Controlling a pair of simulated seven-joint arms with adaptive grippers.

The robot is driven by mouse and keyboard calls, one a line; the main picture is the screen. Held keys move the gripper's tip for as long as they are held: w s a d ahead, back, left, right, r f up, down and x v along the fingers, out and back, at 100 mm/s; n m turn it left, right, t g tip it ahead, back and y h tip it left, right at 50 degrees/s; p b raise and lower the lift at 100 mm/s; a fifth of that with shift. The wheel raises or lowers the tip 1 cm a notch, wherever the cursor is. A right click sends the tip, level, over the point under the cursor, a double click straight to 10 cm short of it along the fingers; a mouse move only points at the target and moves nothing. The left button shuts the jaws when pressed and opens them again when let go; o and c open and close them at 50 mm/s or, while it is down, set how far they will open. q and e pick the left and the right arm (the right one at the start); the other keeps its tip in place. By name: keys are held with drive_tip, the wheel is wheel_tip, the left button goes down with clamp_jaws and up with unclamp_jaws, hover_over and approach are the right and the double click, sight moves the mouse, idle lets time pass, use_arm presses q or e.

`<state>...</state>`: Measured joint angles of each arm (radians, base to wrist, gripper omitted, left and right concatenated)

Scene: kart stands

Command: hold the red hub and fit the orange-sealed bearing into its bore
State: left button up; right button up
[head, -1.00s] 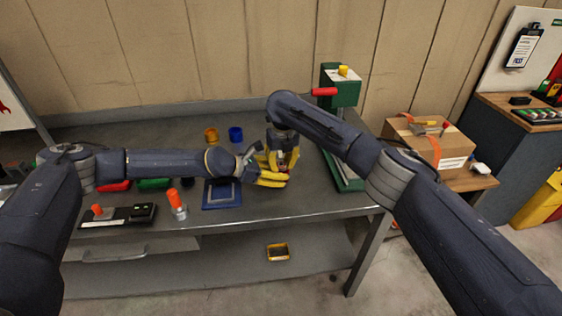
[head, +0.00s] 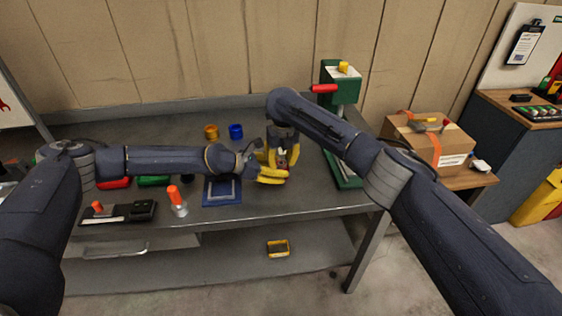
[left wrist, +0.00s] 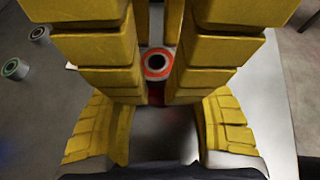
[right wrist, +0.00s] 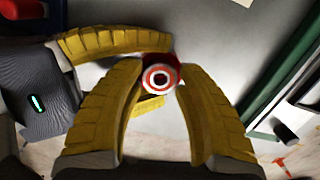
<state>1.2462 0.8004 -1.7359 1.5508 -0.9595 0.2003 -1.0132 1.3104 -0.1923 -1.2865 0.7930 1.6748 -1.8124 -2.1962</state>
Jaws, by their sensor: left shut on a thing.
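My left gripper (head: 276,176) is shut on the red hub (right wrist: 175,64) above the bench. The hub is mostly hidden behind fingers; a strip of it (left wrist: 156,97) shows in the left wrist view. The orange-sealed bearing (right wrist: 160,78) shows as an orange-red ring with a dark bore, over the hub in the right wrist view; it also shows in the left wrist view (left wrist: 157,63). My right gripper (right wrist: 160,76) comes down from above, its fingers on both sides of the bearing. I cannot tell whether they press on it, or how deep the bearing sits.
A green press (head: 341,90) with a red handle stands at the right rear. Orange (head: 211,132) and blue (head: 236,132) cups stand behind. A green-ringed bearing (left wrist: 14,69) lies on the bench.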

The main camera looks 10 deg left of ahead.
drive_tip(key=o, duration=0.3)
drive_tip(key=shift+r, duration=0.1)
wheel_tip(320, 180, up, 12)
drive_tip(key=s, duration=0.1)
drive_tip(key=shift+s+d, duration=0.15)
drive_tip(key=shift+d, duration=0.25)
idle(0.3)
use_arm(q)
drive_tip(key=o, duration=0.9)
drive_tip(key=shift+o, duration=0.2)
